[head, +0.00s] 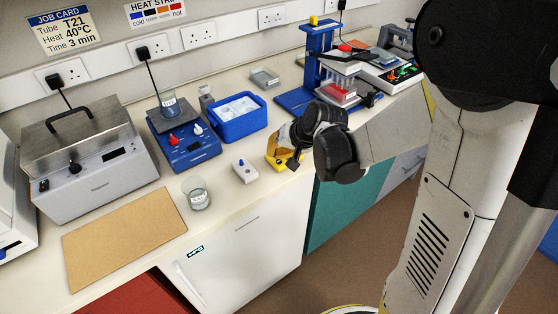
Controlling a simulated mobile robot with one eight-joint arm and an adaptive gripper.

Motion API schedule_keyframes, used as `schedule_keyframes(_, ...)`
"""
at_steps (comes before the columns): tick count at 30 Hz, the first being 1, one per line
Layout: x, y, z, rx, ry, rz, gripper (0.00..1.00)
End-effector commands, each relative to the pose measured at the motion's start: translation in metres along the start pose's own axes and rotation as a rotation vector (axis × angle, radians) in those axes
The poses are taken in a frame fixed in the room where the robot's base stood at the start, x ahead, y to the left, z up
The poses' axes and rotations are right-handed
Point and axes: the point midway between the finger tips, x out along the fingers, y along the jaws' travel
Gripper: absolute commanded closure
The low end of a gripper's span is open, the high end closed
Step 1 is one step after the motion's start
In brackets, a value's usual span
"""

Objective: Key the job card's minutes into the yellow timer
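The job card (64,30) hangs on the wall at the upper left and reads Tube T21, Heat 40°C, Time 3 min. The yellow timer (274,160) sits near the front edge of the bench, at the middle of the head view. My gripper (287,150) is over it and hides much of it, including any display or keys. I cannot tell whether the gripper touches the timer. The fingers are too small and covered to show whether they are open or shut.
A small white device (244,171) with a button lies just left of the timer, and a glass beaker (197,193) stands beyond it. A blue tub (238,118), a blue hotplate (186,146) and a blue stand (296,100) are behind. A brown board (125,238) lies at left.

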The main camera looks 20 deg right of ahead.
Motion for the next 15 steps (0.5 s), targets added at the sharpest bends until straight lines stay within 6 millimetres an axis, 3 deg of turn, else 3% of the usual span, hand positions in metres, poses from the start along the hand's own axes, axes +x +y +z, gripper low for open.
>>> schedule_keyframes(15, 0.0071, 0.0038, 0.0038, 0.000, 0.000, 0.000, 1.00)
